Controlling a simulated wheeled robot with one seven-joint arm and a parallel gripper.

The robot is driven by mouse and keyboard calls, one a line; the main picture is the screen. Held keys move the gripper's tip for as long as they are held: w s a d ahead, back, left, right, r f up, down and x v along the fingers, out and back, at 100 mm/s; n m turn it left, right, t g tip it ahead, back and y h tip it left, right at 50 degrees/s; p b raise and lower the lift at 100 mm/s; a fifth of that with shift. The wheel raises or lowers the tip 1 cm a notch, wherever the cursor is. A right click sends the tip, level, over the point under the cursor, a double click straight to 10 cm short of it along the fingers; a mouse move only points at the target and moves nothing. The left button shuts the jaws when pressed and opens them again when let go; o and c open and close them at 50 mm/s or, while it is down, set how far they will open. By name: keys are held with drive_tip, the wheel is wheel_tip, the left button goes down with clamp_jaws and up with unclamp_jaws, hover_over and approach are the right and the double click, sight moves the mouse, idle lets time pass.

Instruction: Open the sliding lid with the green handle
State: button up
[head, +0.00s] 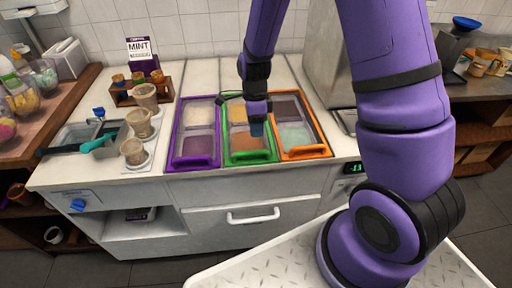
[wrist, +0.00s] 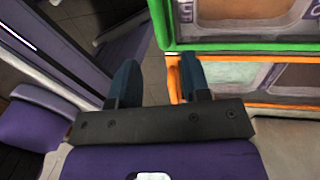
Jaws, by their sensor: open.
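The sliding lid with the green handle (head: 251,157) is the middle of three lids set in the counter. Its green handle is at the front edge, and a brown topping shows through the lid. My gripper (head: 257,132) points down in front of this lid in the head view, apparently above it, hiding part of it. In the wrist view my gripper (wrist: 158,78) is open, with two dark blue fingers apart and nothing between them. The green handle (wrist: 159,22) shows beyond the fingers, near the top. I cannot tell the gap to it.
The lid with the purple handle (head: 194,162) lies to the left and the lid with the orange handle (head: 304,153) to the right, close beside the green one. Several cups (head: 138,122) and grey trays (head: 71,138) stand further left. A white drawer handle (head: 253,216) is below.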

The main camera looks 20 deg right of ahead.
sight(256, 148)
drive_tip(key=f, duration=0.2)
drive_tip(key=s+f, duration=0.1)
drive_tip(key=f, duration=0.4)
drive_tip(key=shift+s+a+f, duration=0.25)
drive_tip(key=shift+f, duration=0.15)
clamp_jaws()
